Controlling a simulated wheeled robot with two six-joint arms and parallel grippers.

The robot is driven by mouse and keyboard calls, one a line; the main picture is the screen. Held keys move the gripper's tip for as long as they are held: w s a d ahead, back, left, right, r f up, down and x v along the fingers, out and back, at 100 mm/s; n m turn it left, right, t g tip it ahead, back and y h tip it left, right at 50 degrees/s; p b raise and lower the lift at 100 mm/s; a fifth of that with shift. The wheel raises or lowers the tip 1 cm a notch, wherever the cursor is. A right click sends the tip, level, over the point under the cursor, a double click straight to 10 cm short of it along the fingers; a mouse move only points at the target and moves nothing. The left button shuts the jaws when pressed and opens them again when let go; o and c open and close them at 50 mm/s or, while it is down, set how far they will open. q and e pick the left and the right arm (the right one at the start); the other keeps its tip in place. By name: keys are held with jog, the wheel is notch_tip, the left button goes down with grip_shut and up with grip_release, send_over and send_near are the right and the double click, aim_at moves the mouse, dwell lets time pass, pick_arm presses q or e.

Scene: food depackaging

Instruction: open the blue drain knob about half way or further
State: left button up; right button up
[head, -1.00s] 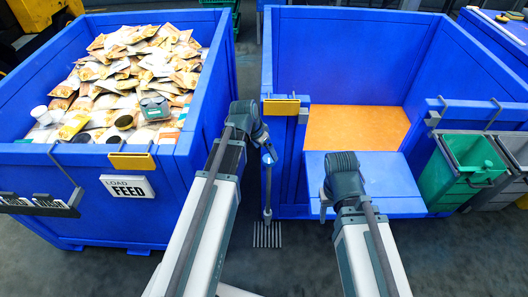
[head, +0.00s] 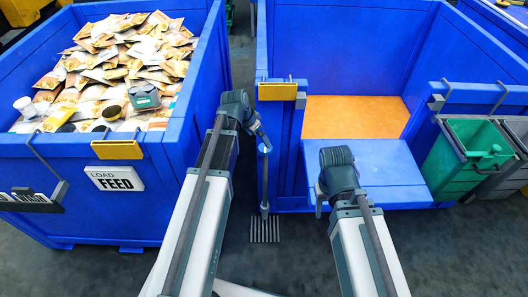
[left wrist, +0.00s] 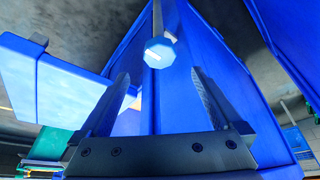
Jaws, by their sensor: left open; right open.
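The blue drain knob (left wrist: 160,53) is a faceted disc with a pale mark in the left wrist view. It sits on a grey pipe, just beyond and between the open fingertips of my left gripper (left wrist: 160,80), with nothing held. In the head view the knob (head: 265,149) is small, at the top of the upright drain pipe (head: 265,185) between the two big blue bins. My left gripper (head: 261,138) is right by it there, partly hidden by its wrist. My right gripper (head: 319,207) is open and empty in front of the right bin's blue ledge.
The left blue bin (head: 195,150) holds many food packets and bears a LOAD FEED sign (head: 119,179). The right bin (head: 350,50) has an orange floor panel (head: 355,117). A floor grate (head: 265,229) lies below the pipe. Green and grey small bins (head: 455,160) hang at right.

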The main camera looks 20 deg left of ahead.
aim_at(265, 148)
pick_arm(q)
jog(key=b+x, duration=0.6)
jog(key=x, duration=0.2)
jog(key=shift+w+f+b, duration=0.1)
jog(key=shift+b, duration=0.2)
jog(key=c, duration=1.3)
